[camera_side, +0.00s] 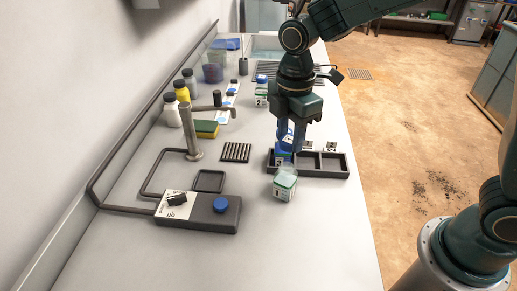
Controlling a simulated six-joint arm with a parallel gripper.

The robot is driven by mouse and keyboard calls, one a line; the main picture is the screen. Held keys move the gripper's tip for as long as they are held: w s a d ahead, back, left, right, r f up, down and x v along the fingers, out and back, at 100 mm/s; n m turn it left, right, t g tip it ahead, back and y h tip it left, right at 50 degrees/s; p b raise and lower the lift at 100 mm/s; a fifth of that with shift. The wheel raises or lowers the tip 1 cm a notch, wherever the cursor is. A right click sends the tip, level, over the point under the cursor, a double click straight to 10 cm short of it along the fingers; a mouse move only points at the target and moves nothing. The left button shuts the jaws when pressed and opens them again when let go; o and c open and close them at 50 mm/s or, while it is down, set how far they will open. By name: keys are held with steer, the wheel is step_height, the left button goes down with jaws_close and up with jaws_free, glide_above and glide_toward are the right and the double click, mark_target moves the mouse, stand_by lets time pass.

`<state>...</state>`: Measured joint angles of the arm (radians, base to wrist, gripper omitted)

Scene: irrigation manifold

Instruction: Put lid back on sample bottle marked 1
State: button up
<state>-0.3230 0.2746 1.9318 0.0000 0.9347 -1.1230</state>
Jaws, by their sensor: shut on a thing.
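The sample bottle marked 1 (284,187) stands upright on the white bench, just in front of the dark tray. It is clear with a white label and pale green contents, and no blue lid shows on its top. My gripper (290,149) points down above the tray's left end, behind and above the bottle. It is shut on a small blue thing, apparently the lid (282,157), which is partly hidden by the fingers. I cannot tell whether the lid touches the tray.
The dark compartment tray (340,176) has number tags behind it. A blue-lidded bottle (261,96) stands farther back. To the left are a metal tap post (192,140), a sponge (206,129), a slotted black rack (236,152) and a control box (205,213) with a blue knob.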

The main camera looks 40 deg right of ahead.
mark_target(287, 167)
steer(key=shift+f, duration=2.8)
steer(key=shift+f, duration=0.2)
stand_by(0.3)
steer(key=o, duration=1)
steer(key=shift+o, duration=0.7)
steer(key=o, duration=0.4)
steer(key=shift+c, duration=0.2)
steer(key=shift+r, duration=3.5)
